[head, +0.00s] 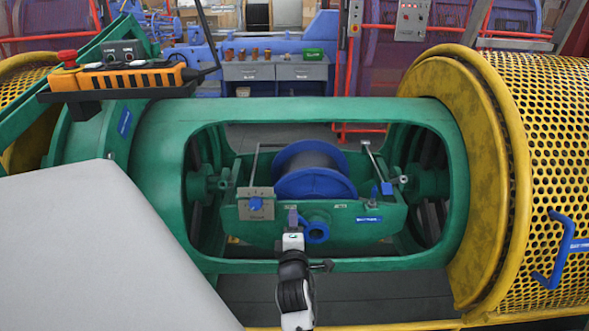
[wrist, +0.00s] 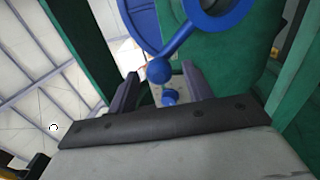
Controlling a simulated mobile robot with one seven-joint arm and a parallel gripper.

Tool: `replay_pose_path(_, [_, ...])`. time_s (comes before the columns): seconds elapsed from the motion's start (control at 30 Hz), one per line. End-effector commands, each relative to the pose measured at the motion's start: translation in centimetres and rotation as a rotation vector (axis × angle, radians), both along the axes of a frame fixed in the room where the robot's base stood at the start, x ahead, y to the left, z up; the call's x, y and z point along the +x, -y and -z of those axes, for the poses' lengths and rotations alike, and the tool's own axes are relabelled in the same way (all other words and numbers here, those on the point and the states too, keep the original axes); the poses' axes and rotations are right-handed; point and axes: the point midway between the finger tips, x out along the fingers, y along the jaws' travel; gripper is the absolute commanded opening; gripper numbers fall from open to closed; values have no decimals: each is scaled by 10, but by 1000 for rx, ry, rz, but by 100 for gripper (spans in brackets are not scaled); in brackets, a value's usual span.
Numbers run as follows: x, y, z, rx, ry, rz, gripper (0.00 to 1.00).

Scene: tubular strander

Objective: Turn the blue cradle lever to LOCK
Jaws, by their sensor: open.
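The blue lever has a round hub (head: 316,232) on the front of the green cradle (head: 357,226), below the blue reel. In the wrist view its arm runs from the ring-shaped hub (wrist: 212,10) down-left to a ball knob (wrist: 158,71). My gripper (head: 292,212) is just left of the hub and hides the knob in the head view. In the wrist view my gripper (wrist: 161,80) is open, with the ball in the gap between the fingertips. I see no clear contact with either finger. Small labels near the hub are unreadable.
A grey plate with a blue knob (head: 256,202) is left of my gripper; the knob also shows beyond the ball in the wrist view (wrist: 171,97). The green frame (head: 300,108) surrounds the opening. A yellow perforated guard (head: 553,130) stands right. A pendant (head: 125,77) is upper left.

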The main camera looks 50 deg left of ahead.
Motion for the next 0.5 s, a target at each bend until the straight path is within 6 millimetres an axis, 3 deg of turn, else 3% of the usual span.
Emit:
replay_pose_path(0.3, [-43,51,3,1,-2,3,50])
replay_pose_path(0.5, [-63,76,2,0,0,4,50])
